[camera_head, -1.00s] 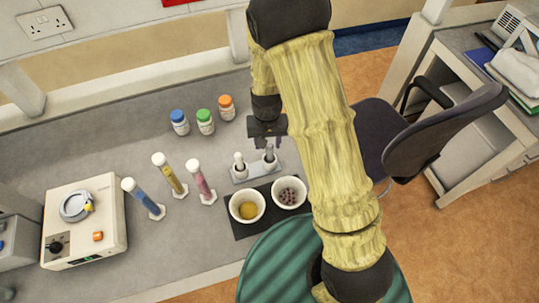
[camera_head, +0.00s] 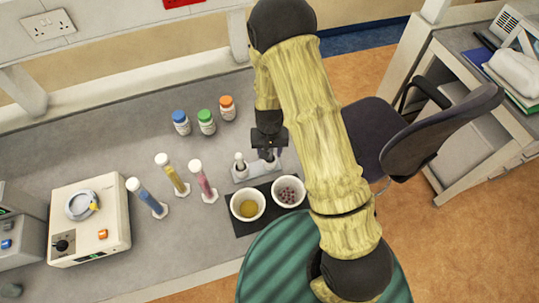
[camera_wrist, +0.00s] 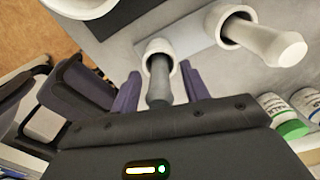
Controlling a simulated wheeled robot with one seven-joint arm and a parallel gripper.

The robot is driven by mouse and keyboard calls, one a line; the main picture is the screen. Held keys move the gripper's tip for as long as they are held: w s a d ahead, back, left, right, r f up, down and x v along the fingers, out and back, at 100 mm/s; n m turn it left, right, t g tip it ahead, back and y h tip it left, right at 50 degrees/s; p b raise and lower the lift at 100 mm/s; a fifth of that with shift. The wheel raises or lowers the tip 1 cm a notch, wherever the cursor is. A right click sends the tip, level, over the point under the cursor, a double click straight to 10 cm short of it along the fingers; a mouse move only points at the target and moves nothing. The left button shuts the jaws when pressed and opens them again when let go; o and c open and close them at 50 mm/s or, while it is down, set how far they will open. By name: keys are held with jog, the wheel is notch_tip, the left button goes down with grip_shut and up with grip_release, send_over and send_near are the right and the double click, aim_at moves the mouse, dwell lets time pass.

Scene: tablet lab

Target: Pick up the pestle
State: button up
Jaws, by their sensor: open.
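Two pestle-like rods stand in small white cups on a pale grey rack (camera_head: 240,178). The grey rod (camera_wrist: 159,82) is on the left in the wrist view. The paler rod (camera_wrist: 268,40) is on the right there, and it shows on the left in the head view (camera_head: 240,159). My gripper (camera_wrist: 161,72) is open, with its purple fingers on either side of the grey rod. I cannot tell whether they touch it. In the head view my gripper (camera_head: 268,152) is over the right end of the rack and largely hides that rod.
Two white bowls, one with yellow contents (camera_head: 248,209) and one with dark pieces (camera_head: 286,194), sit on a black mat (camera_head: 243,229) in front. Three coloured tubes (camera_head: 172,174) stand left. Capped bottles (camera_head: 206,123) stand behind. A chair (camera_head: 410,137) is right.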

dwell(0.3)
grip_shut()
jog(key=shift+r, duration=0.1)
notch_tip(320, 180, up, 10)
jog(key=b, duration=0.2)
jog(key=shift+b, duration=0.35)
dwell(0.7)
